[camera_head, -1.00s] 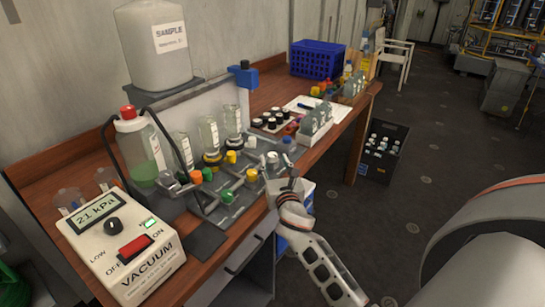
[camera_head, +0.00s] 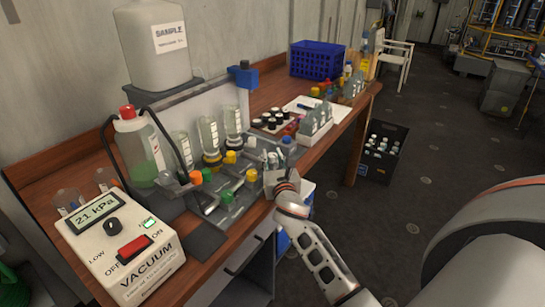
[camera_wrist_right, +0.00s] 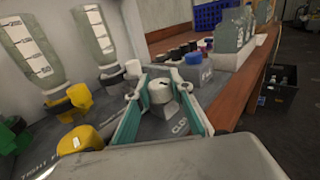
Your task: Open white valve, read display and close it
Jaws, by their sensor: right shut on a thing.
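My right gripper (camera_head: 279,163) reaches to the right end of the valve manifold (camera_head: 232,207). In the right wrist view, its teal-padded fingers (camera_wrist_right: 160,104) are shut on a white valve knob (camera_wrist_right: 163,92), one on each side. In the head view the fingers largely hide this knob. The vacuum unit (camera_head: 130,245) at the left has a display (camera_head: 96,212) reading 21 kPa, a black dial and a red switch. My left gripper is not in view.
Green, orange and yellow valves (camera_head: 230,157) and upright bottles (camera_head: 208,135) stand left of the gripper. A green-liquid bottle (camera_head: 143,150) stands behind the vacuum unit. A blue crate (camera_head: 317,60) and small vials sit farther along the bench. A black crate (camera_head: 383,150) stands on the floor.

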